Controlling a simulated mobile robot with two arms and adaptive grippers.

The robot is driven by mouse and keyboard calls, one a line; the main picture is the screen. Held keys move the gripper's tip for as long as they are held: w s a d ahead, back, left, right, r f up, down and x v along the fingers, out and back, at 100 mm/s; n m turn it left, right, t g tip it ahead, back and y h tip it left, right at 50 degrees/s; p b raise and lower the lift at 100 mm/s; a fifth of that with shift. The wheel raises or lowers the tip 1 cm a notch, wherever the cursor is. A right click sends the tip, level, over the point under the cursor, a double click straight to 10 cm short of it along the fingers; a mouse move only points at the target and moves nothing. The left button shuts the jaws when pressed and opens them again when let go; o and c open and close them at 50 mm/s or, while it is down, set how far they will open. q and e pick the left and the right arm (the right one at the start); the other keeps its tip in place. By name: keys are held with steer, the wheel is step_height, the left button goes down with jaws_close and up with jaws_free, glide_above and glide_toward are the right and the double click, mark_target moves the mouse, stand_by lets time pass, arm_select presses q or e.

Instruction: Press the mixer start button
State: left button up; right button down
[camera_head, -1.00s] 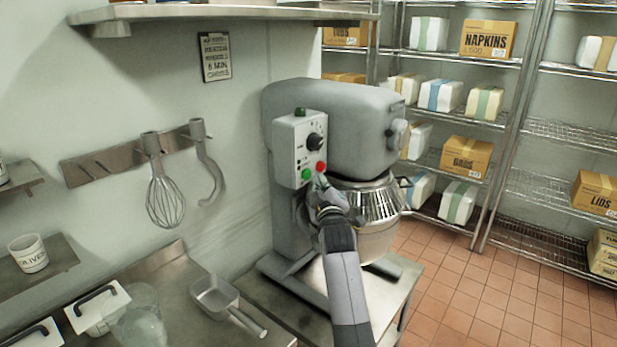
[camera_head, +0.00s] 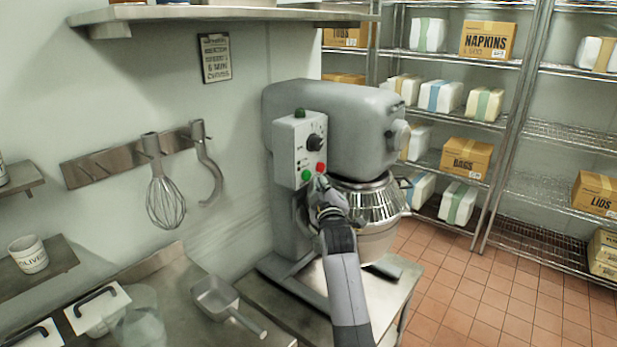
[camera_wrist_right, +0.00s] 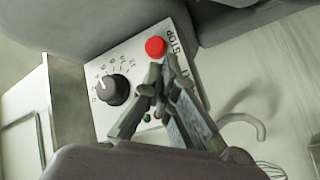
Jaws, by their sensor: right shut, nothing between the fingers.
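The grey stand mixer (camera_head: 335,125) has a white control panel (camera_head: 297,135) on its left side. The panel carries a black dial (camera_head: 315,142), a red button (camera_head: 320,168) and a green button (camera_head: 306,175). My right gripper (camera_head: 322,183) is shut and empty, just in front of the panel's lower edge, close to the green and red buttons. In the right wrist view the red stop button (camera_wrist_right: 155,47) and the dial (camera_wrist_right: 112,89) are clear, while my shut fingers (camera_wrist_right: 158,85) cover the panel's lower part. Whether they touch a button I cannot tell. My left gripper is out of view.
A metal bowl (camera_head: 375,235) with a wire guard sits under the mixer head, beside my right arm. A whisk (camera_head: 166,195) and a hook hang on the wall. A scoop (camera_head: 222,300) lies on the counter. Shelves (camera_head: 480,140) stand behind.

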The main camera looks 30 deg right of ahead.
steer(key=shift+w, duration=0.1)
steer(key=shift+w+a, duration=0.15)
steer(key=shift+w, duration=0.15)
